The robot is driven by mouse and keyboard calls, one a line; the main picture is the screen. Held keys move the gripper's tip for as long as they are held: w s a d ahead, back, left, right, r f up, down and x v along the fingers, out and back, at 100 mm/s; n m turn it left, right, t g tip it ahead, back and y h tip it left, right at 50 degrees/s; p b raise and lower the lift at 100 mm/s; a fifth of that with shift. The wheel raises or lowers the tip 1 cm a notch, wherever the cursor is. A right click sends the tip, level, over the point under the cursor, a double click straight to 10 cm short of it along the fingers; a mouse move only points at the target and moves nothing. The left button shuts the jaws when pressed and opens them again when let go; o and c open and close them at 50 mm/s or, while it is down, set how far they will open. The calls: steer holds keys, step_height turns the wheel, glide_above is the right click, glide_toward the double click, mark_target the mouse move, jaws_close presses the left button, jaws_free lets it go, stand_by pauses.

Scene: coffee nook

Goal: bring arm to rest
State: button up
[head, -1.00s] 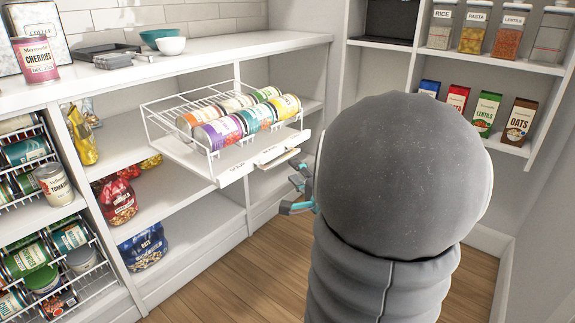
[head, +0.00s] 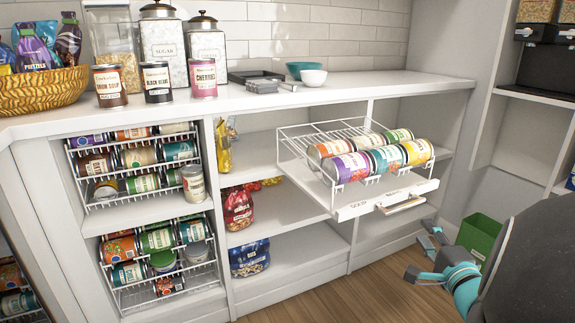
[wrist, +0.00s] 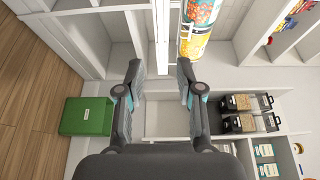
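My gripper (head: 428,259) is at the lower right of the head view, in front of the shelves and apart from them. In the wrist view my gripper (wrist: 160,84) has its two fingers spread with nothing between them. A pulled-out shelf (head: 350,212) with a white wire rack (head: 292,150) holds several cans lying on their sides. Its front edge carries labels and a light handle (head: 402,206). My gripper is to the right of and below this handle, not touching it.
A green bin (head: 480,236) stands on the floor behind my gripper. Wire can racks (head: 75,165) fill the left shelves. Cans, canisters and bowls (head: 313,78) stand on the counter (head: 400,86). Wooden floor (head: 350,298) in front is clear.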

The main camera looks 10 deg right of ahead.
steer(key=a+r+n+g+h+p, duration=0.1)
steer(key=a+r+n+g+h, duration=0.1)
steer(key=a+n+g, duration=0.5)
steer(key=s+a+f+n+g+y, duration=0.1)
steer(key=s+a+n+g+y, duration=0.1)
steer(key=s+a+n, duration=0.4)
steer(key=s+a+f+n+g+y, duration=0.1)
steer(key=s+a+n, duration=0.5)
steer(key=a, duration=0.7)
steer(key=s+g+y, duration=0.1)
steer(key=s+g, duration=0.1)
steer(key=shift+s+f+y+p, duration=0.2)
steer(key=shift+s+y+p, duration=0.1)
steer(key=shift+s+p, duration=0.1)
